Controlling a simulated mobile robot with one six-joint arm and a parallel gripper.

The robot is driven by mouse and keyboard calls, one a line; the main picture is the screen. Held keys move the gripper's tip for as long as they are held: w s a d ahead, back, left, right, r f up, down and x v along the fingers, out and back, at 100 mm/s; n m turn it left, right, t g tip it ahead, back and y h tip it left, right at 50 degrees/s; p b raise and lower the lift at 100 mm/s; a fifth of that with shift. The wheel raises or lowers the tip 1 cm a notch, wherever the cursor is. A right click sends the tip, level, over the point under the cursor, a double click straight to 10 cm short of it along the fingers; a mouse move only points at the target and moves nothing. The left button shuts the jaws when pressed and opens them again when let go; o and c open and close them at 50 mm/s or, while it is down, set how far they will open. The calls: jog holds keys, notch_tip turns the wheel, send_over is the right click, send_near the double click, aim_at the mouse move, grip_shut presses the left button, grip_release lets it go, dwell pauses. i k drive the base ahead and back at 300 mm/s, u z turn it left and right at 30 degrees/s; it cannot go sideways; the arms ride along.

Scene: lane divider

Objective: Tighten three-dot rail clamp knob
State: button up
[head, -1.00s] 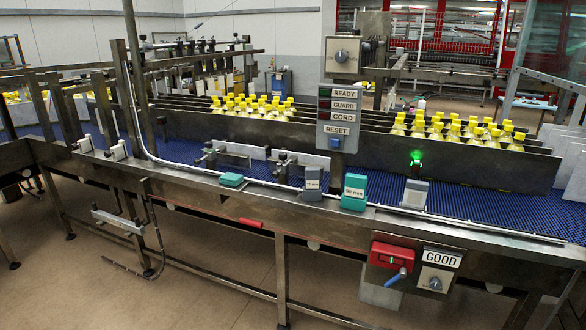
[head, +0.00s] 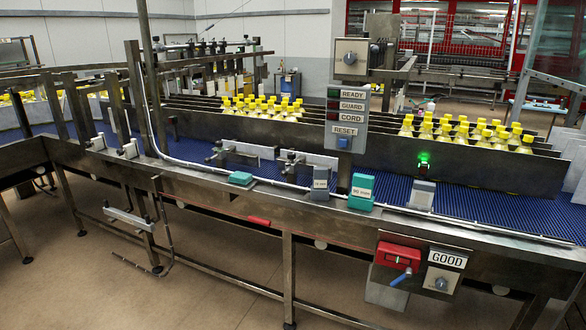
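Two rail clamps with dark knobs show in the head view on the near side of the conveyor, a left one (head: 221,152) and a right one (head: 291,163). Each sits by a pale plate over the blue belt. Their knobs are too small to tell any dot marks or how tight they are, so I cannot tell which is the three-dot one. Further clamp-like grey blocks (head: 129,149) sit on the frame at the left. My gripper is not in view.
A steel conveyor frame (head: 200,190) runs across the view with a blue belt (head: 385,187). Yellow-capped bottles (head: 262,107) stand in lanes behind. Teal blocks (head: 361,190), a control box (head: 347,118) and a red switch box (head: 398,256) are along it. The floor (head: 110,270) in front is mostly open.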

aim_at(291, 156)
jog(key=i, duration=1)
jog(key=u, duration=0.05)
